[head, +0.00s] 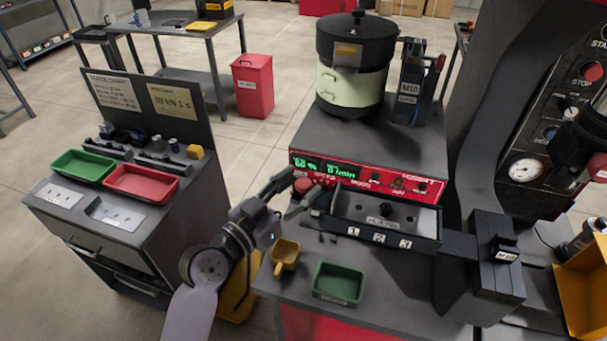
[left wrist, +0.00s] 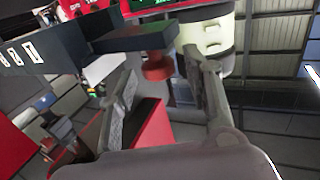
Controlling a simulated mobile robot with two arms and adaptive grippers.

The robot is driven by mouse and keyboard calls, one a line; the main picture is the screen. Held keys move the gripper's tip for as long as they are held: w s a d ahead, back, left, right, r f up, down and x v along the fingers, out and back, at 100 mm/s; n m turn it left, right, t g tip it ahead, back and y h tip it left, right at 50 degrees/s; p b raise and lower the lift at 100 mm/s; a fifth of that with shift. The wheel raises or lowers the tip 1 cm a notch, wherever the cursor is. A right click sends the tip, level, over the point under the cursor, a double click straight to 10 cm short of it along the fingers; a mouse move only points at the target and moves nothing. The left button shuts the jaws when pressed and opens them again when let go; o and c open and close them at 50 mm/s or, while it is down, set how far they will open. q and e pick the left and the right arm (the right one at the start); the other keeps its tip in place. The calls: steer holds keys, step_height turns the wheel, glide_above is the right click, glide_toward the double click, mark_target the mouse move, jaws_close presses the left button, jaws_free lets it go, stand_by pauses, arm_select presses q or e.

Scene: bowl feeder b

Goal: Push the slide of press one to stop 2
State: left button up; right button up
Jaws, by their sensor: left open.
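The slide sits at the left end of a dark rail unit (head: 385,235) on the feeder bench, and its red knob (head: 303,185) sticks out there. White stop plates 1, 2 (head: 378,238) and 3 run along the unit's front, to the right of the knob. My left gripper (head: 298,196) is open at the knob, a finger on either side. In the left wrist view the knob (left wrist: 157,66) shows under a dark block (left wrist: 125,40), between the open fingers (left wrist: 165,90). Whether a finger touches it I cannot tell.
A bowl feeder (head: 352,75) stands behind on a red-fronted control box (head: 375,178). A yellow scoop (head: 285,254) and a green tray (head: 338,284) lie below the gripper. A dark block (head: 497,257) stands right of the rail. A side cabinet holds green and red trays (head: 142,183).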

arm_select(q)
steer(key=shift+x, duration=1)
steer(key=shift+c, duration=0.5)
jaws_close()
